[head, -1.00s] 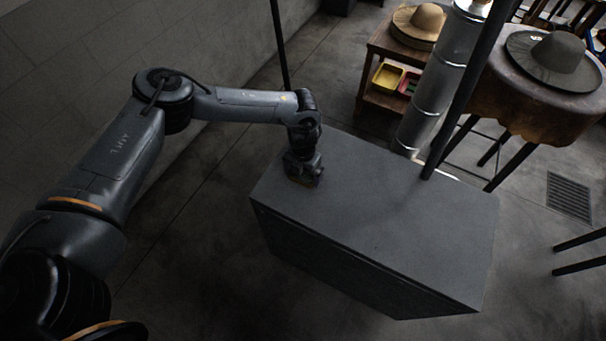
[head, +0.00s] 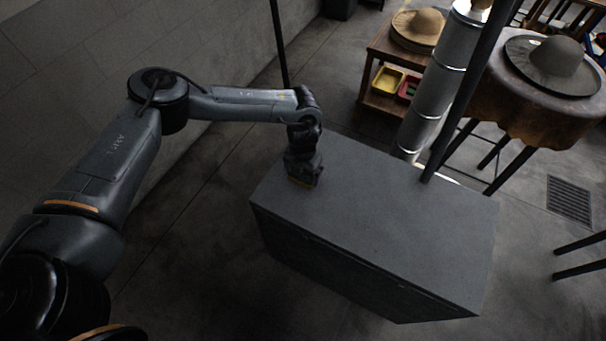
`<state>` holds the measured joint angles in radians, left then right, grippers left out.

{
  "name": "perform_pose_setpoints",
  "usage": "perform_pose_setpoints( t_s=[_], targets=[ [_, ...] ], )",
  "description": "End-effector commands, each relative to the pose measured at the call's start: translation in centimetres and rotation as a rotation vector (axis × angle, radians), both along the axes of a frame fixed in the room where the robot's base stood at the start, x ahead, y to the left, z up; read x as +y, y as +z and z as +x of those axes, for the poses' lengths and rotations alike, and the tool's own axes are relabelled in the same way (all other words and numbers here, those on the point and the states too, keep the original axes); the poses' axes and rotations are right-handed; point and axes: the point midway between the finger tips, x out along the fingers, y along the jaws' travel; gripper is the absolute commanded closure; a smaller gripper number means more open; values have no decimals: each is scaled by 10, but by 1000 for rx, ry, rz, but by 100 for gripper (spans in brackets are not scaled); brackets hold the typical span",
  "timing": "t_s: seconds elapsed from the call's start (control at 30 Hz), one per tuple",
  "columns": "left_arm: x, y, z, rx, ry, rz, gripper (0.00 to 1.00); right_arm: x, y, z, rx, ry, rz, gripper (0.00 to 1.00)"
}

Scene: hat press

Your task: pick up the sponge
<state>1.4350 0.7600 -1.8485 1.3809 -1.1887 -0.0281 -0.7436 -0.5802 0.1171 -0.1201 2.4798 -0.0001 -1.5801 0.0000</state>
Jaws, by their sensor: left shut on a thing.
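My left gripper (head: 302,181) points down over the far left part of the grey box-shaped counter (head: 390,227). It is shut on the sponge (head: 301,184), of which only a thin, dark yellowish-brown edge shows below the gripper. The rest of the sponge is hidden by the gripper. The sponge is at or just above the counter top; I cannot tell whether it touches. My right gripper is not in view.
The rest of the counter top is bare. A dark pole and a silver pipe (head: 431,95) stand at its far right edge. Behind are a wooden shelf with a tan hat (head: 425,24) and a yellow tray (head: 387,79), and a round stand with a grey hat (head: 557,60).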

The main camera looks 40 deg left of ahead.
Motion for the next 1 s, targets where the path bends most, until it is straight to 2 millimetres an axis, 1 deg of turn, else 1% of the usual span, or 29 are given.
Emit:
perform_pose_setpoints(
  t_s=[0.03, 0.13, 0.27, 0.4, 0.6, 0.8, 1.0],
  targets=[
    [0, 9, 1, -2, 0, -1, 34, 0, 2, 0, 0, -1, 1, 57],
    [-3, 24, 2, -3, -3, -1, 34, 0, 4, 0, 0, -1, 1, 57],
    [-28, 37, 8, -2, -6, -2, 34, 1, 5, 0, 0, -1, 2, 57],
    [-56, 54, 17, -2, -5, -2, 34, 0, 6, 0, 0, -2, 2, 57],
    [-87, 74, 26, -2, -2, -1, 34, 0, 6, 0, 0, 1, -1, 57],
    [-106, 85, 31, -1, -1, -1, 34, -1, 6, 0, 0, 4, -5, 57],
    [-112, 89, 33, -1, 0, 0, 34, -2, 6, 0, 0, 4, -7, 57]
  ],
)
